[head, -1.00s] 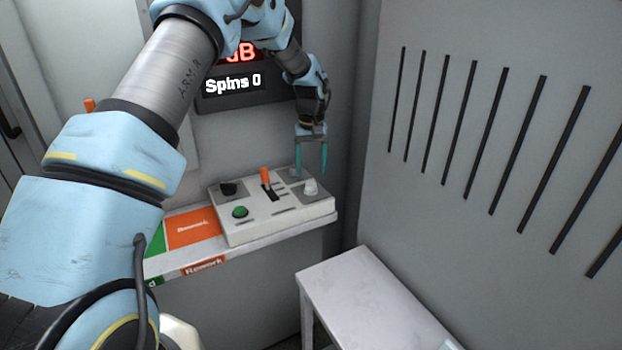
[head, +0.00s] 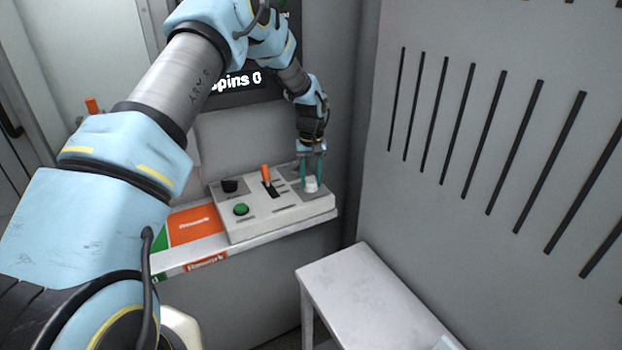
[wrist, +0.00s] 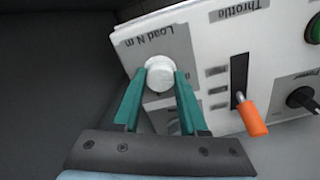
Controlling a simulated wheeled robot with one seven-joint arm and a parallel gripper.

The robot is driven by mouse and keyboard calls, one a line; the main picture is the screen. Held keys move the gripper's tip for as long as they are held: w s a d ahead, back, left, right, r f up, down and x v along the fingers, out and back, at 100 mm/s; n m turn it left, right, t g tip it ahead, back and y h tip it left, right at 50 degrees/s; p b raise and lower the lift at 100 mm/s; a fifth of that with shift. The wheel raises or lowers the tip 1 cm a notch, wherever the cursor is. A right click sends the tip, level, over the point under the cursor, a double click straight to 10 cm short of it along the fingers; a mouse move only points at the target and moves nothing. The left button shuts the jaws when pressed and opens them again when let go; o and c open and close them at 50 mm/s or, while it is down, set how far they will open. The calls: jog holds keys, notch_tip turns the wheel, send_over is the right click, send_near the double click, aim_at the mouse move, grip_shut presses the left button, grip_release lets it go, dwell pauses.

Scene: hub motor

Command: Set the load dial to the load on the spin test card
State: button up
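The load dial (wrist: 160,76) is a round white knob on the panel corner labelled "Load N m" in the wrist view. In the head view the dial (head: 311,184) is at the right end of the control box (head: 285,214). My gripper (wrist: 161,80) points down over it, its teal fingers on either side of the knob with no clear gap. It appears shut on the dial. The scale marks around the dial are mostly hidden by the fingers or too small to read. No spin test card can be made out.
An orange throttle lever (head: 266,173), a black power knob (head: 230,186) and a green button (head: 241,209) share the box. It sits on a narrow shelf (head: 240,248). A display (head: 240,80) behind reads "Spins 0", partly covered by my arm. A white table (head: 365,290) stands at front right.

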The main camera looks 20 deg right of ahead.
grip_shut()
jog(key=shift+m, duration=0.4)
jog(key=m+b, duration=0.1)
jog(key=m, duration=0.1)
jog(key=shift+m, duration=0.3)
jog(key=shift+m+b, duration=0.3)
jog(key=shift+m, duration=2)
jog(key=o, duration=0.6)
grip_release()
jog(key=shift+c, duration=0.2)
jog(key=shift+r, duration=0.1)
